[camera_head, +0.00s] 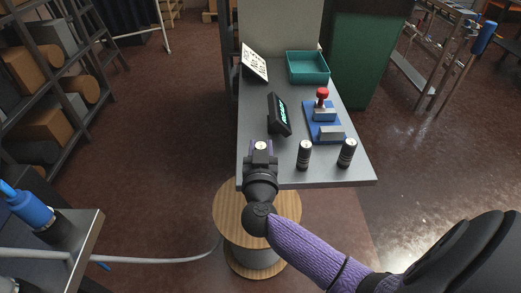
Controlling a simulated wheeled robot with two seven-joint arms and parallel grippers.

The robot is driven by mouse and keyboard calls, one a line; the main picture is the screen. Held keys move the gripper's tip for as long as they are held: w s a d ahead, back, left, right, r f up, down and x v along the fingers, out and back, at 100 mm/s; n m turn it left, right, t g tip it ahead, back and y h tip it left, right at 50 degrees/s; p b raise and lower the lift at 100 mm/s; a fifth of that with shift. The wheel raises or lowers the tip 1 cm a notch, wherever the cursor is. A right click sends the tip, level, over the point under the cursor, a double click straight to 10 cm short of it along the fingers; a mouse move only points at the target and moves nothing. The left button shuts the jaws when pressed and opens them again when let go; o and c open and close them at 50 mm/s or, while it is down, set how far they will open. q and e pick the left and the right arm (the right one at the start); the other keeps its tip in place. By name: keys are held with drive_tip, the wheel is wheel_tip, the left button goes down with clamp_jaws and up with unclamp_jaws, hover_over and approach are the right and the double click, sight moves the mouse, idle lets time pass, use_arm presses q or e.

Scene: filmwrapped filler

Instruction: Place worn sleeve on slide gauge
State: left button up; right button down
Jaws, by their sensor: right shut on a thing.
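My right gripper (261,153) is at the near left part of the grey table. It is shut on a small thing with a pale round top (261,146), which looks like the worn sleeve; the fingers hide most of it. The slide gauge (325,122) appears to be the blue-based device with grey blocks and a red knob, right of the table's middle. It stands apart from my gripper, farther back and to the right. My left gripper is not in view.
Two dark cylinders with silver tops (304,154) (347,152) stand upright at the table's near edge. A black display (279,114) stands left of the gauge. A teal bin (307,67) and a white sign (255,63) are at the back. A wooden spool (228,212) stands below the table.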

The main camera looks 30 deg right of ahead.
drive_tip(key=shift+f, duration=0.15)
drive_tip(key=shift+c, duration=1.9)
unclamp_jaws()
